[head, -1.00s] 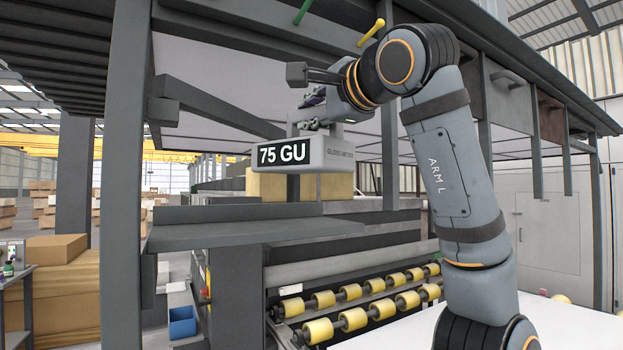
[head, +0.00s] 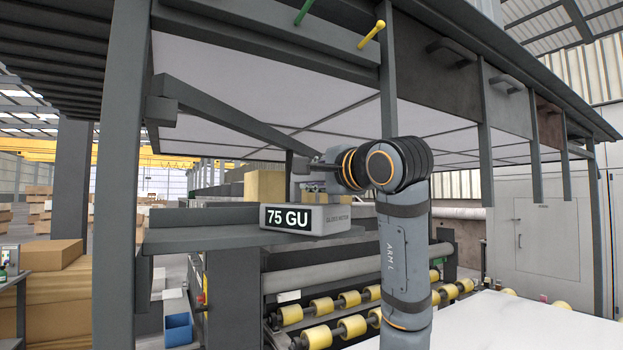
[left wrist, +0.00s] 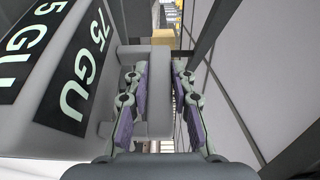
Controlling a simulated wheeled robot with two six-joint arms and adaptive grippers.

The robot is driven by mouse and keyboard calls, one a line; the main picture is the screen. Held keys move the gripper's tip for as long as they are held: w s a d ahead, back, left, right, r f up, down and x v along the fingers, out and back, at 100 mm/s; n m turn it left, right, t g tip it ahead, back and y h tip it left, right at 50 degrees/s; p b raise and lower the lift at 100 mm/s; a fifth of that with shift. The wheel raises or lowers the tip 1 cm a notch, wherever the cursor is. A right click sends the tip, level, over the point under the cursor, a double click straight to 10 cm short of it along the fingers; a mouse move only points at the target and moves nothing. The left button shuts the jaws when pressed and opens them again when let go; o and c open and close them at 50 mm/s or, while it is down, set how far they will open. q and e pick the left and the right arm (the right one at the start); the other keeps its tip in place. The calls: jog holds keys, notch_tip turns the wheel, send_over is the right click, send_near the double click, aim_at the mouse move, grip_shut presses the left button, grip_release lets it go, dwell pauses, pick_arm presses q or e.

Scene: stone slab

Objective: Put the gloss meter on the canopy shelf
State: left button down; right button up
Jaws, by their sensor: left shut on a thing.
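The gloss meter (head: 340,222) is a light grey box with a black "75 GU" display on its front. It is at the grey canopy shelf (head: 190,240), over the shelf's right part and slightly tilted in the head view. I cannot tell whether its underside touches the shelf. My left gripper (head: 308,172) is above the meter, with its arm coming up from below right. In the left wrist view the fingers (left wrist: 160,100) are shut on the meter's grey handle (left wrist: 159,90), and the display fills the left side. My right gripper is not in view.
A yellow block (head: 264,185) stands behind the shelf. A slanted dark beam (head: 235,125) and an upright post (head: 388,90) frame the space under the canopy. Yellow rollers (head: 320,333) lie below. The shelf's left part is bare.

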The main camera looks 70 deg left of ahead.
pick_arm(q)
jog(key=shift+d, duration=0.1)
jog(key=shift+f, duration=0.1)
jog(key=c, duration=1.1)
grip_release()
jog(key=shift+d+r, duration=0.15)
jog(key=shift+r, duration=0.05)
jog(key=v, duration=1.1)
jog(key=shift+w+d+b, duration=0.15)
jog(key=shift+d+b, duration=0.15)
jog(key=shift+d, duration=0.05)
